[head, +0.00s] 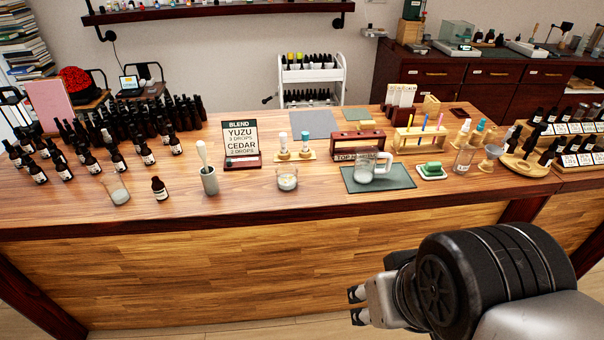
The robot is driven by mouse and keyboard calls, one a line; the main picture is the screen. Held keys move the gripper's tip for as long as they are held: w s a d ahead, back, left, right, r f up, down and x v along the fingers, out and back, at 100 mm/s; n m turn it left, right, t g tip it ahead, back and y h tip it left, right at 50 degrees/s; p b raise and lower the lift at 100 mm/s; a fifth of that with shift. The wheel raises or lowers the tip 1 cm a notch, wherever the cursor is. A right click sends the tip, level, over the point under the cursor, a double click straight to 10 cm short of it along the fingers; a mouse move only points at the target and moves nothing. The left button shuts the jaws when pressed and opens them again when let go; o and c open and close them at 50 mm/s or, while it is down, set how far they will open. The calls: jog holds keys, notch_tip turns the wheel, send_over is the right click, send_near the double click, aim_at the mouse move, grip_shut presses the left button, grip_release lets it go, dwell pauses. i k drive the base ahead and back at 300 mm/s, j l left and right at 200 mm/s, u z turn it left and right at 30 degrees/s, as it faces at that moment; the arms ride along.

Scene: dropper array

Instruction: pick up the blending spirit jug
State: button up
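A clear glass jug (364,168) with a handle on its right side stands upright on a dark grey-green mat (402,181) near the counter's front edge. I take it to be the blending spirit jug, though no label on it is readable. It seems to hold pale or clear contents. My gripper (356,305) is low in front of the counter, below the jug in the picture and apart from it. Its two dark fingertips point left with a gap between them, and nothing shows between them.
A green sponge on a dish (431,171) is right of the mat. A glass with pale contents (287,179) and a mortar with pestle (209,181) stand left. A wooden rack (357,143) is behind the jug. Many dark bottles crowd the left. The counter's front edge is mostly clear.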

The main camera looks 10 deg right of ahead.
aim_at(373, 165)
jog(key=i+l+u, duration=0.55)
jog(key=l+u, duration=0.15)
jog(key=l, duration=0.2)
jog(key=i+l+u, duration=0.2)
jog(key=l, duration=0.15)
jog(key=l+u, duration=0.25)
jog(key=l, duration=0.1)
